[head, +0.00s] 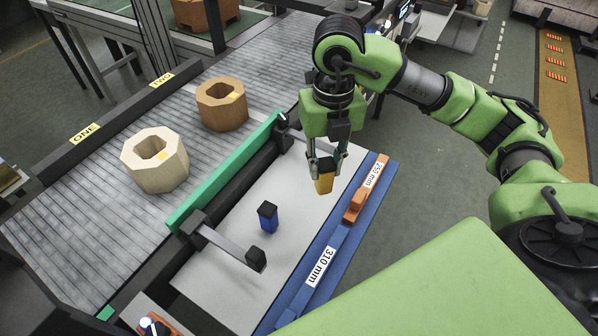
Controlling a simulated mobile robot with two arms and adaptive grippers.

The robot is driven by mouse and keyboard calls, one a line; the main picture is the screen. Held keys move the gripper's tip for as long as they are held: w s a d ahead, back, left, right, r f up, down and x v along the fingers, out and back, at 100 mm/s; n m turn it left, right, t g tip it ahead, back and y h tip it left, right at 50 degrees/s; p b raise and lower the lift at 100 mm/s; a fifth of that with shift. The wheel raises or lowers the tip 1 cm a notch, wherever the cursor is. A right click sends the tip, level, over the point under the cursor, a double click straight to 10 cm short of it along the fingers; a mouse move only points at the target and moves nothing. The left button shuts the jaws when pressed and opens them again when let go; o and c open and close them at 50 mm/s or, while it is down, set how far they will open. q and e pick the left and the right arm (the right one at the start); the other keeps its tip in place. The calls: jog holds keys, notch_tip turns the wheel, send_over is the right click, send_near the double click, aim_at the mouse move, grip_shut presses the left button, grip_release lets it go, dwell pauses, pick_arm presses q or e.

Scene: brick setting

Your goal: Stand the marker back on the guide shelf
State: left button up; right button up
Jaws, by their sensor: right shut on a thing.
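My right gripper (325,160) points down over the far right part of the pale grey shelf (225,283) beside the conveyor. A blue block with a black top (268,218) stands upright on the shelf, to the left and nearer. My left gripper is not in view.
A green guide rail (225,175) with black brackets and arms borders the shelf. Cream (155,172) and brown (222,112) hollow blocks stand on the conveyor (75,205).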

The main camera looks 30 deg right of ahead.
jog(key=w+f+p, duration=0.1)
jog(key=w+f, duration=0.2)
jog(key=w+f+p, duration=0.2)
jog(key=w+f, duration=0.1)
jog(key=f, duration=0.1)
jog(key=w+a+f+p, duration=0.1)
jog(key=w+f, duration=0.2)
jog(key=f, duration=0.1)
jog(key=shift+w, duration=0.4)
jog(key=shift+f, duration=0.25)
jog(key=o, duration=0.6)
jog(key=shift+c, duration=0.2)
jog(key=o, duration=0.3)
jog(key=shift+o, duration=0.2)
jog(key=shift+d, duration=0.1)
jog(key=shift+r, duration=0.1)
